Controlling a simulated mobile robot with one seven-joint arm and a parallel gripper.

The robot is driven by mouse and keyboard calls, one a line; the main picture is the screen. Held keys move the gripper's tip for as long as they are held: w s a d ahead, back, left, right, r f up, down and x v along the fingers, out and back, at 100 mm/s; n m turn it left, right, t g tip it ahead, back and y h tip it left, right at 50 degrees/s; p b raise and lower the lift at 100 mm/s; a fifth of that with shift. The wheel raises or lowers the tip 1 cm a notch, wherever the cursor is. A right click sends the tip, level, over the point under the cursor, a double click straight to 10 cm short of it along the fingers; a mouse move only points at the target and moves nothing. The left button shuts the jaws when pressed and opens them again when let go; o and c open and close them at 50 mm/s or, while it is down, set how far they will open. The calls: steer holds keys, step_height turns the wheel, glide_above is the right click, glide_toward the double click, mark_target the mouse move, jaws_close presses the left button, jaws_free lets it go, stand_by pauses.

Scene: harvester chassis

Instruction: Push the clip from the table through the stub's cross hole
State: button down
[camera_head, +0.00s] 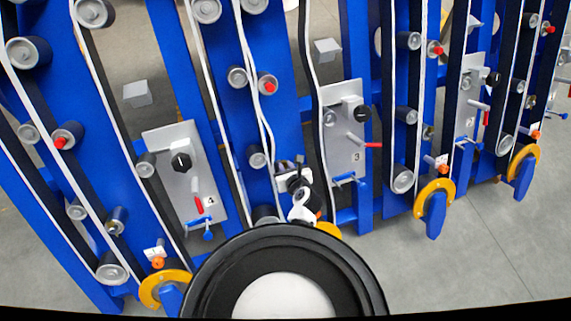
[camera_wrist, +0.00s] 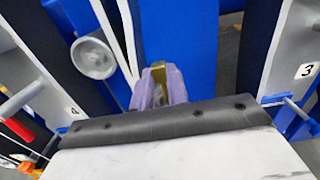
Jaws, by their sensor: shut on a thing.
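My gripper (camera_wrist: 160,82) shows in the wrist view as two purple fingers beyond the dark edge of my wrist. They are closed on a small gold-coloured piece, apparently the clip (camera_wrist: 158,72); its shape is mostly hidden by the fingers. The fingers stand in front of a blue panel (camera_wrist: 180,45), to the right of a grey roller (camera_wrist: 93,57). In the head view my arm covers the lower middle, and the gripper there is small and hard to make out. I cannot pick out the stub with the cross hole or the table for certain.
Blue chassis frames carry white belts and several grey rollers (camera_head: 95,12). Grey plates with black knobs stand left (camera_head: 180,160) and right (camera_head: 361,114) of my arm. Yellow discs (camera_head: 435,198) with blue levers sit along the lower edge. Grey floor (camera_head: 470,255) is clear at the right.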

steer(key=shift+s+d+f+b, duration=0.15)
steer(key=shift+s+f+b, duration=0.3)
steer(key=shift+f, duration=0.35)
steer(key=shift+s+d+f+b, duration=0.1)
steer(key=shift+s+f+b, duration=0.3)
steer(key=shift+f, duration=0.35)
steer(key=c, duration=1.3)
jaws_free()
steer(key=shift+r, duration=0.1)
